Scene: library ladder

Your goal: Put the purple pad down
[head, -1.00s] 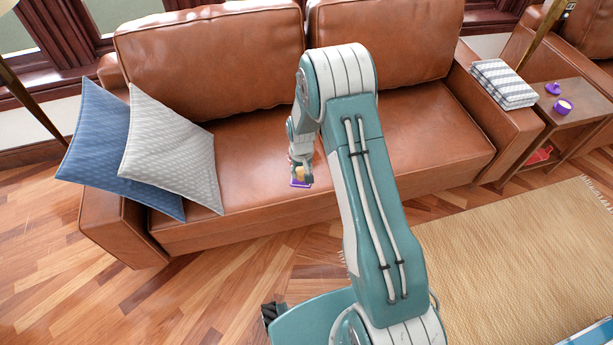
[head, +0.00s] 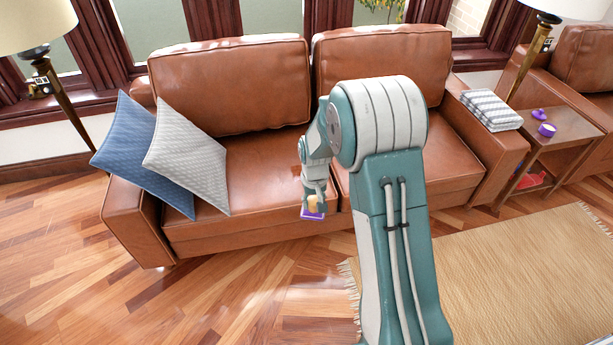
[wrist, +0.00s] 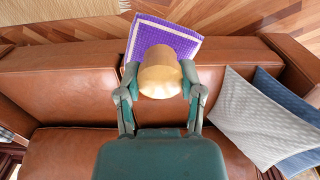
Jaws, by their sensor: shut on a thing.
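The purple pad (head: 313,215) is a flat square with a pale edge, under a rounded tan knob (wrist: 161,72). My gripper (head: 314,199) is shut on the knob, one finger on each side of it, in the wrist view (wrist: 160,85). The pad hangs in front of the brown leather sofa's seat (head: 262,165), near its front edge in the head view. In the wrist view the pad (wrist: 183,41) shows beyond the knob, with sofa leather and wood floor behind it. I see no surface touching it; its exact height is unclear.
A blue cushion (head: 128,150) and a grey cushion (head: 190,165) lean at the sofa's left end. A striped folded blanket (head: 490,109) lies on the right arm. A side table (head: 575,127) holds small purple items. The floor (head: 240,290) in front is clear, beside a tan rug (head: 500,270).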

